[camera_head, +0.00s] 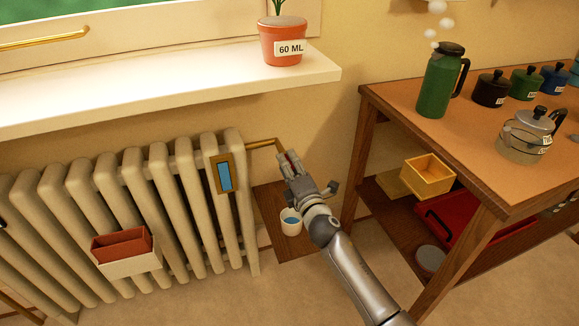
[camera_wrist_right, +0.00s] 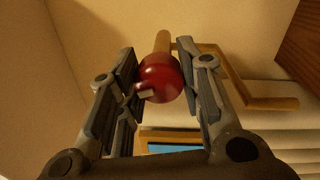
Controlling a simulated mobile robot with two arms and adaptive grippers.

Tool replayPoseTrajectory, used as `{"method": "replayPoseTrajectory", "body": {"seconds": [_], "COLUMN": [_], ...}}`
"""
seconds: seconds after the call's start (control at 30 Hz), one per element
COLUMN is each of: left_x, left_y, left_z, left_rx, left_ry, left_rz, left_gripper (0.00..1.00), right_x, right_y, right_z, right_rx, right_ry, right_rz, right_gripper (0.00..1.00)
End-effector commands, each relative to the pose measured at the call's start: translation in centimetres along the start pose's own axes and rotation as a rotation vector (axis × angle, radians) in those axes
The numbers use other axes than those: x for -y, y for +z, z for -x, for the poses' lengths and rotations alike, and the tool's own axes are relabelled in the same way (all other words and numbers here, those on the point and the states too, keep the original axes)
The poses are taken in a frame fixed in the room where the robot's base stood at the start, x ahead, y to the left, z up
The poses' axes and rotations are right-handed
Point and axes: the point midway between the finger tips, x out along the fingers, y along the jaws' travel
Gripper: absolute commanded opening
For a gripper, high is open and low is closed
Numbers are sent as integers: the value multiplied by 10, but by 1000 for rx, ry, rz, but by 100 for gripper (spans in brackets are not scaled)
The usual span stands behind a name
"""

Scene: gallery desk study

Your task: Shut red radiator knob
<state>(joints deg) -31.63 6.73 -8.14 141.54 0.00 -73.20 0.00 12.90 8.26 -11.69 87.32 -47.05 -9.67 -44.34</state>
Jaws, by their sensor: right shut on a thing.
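The red radiator knob (camera_wrist_right: 160,78) is a round, glossy red ball with a small pale mark, on the end of a brass pipe (camera_wrist_right: 163,42). In the right wrist view it sits between the two fingers of my right gripper (camera_wrist_right: 163,82), which is shut on it. In the head view my right gripper (camera_head: 290,163) is at the end of the brass pipe (camera_head: 264,143) beside the radiator (camera_head: 165,175), and it hides most of the knob.
A blue-faced brass gauge (camera_head: 224,174) hangs on the radiator's right end. A white cup (camera_head: 291,222) stands on a low brown board (camera_head: 265,200) below my gripper. The wooden table (camera_head: 400,112) is at the right. The windowsill (camera_head: 150,85) with a plant pot (camera_head: 283,40) is above.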

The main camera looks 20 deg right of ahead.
Motion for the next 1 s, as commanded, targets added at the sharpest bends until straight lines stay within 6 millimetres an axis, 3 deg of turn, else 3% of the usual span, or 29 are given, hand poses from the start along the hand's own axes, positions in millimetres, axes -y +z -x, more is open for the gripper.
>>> {"method": "replayPoseTrajectory", "body": {"seconds": [0.5,1.0], "left_x": [0,1], "left_y": [4,8], "left_z": [1,2], "left_rx": [22,38], "left_ry": [0,-2], "left_rz": [0,1], "left_gripper": [82,82], "right_x": [0,1], "right_y": [0,0], "right_z": [0,0], "right_rx": [20,23], "right_ry": [2,2], "right_rz": [-320,-370], "right_gripper": [10,10]}}
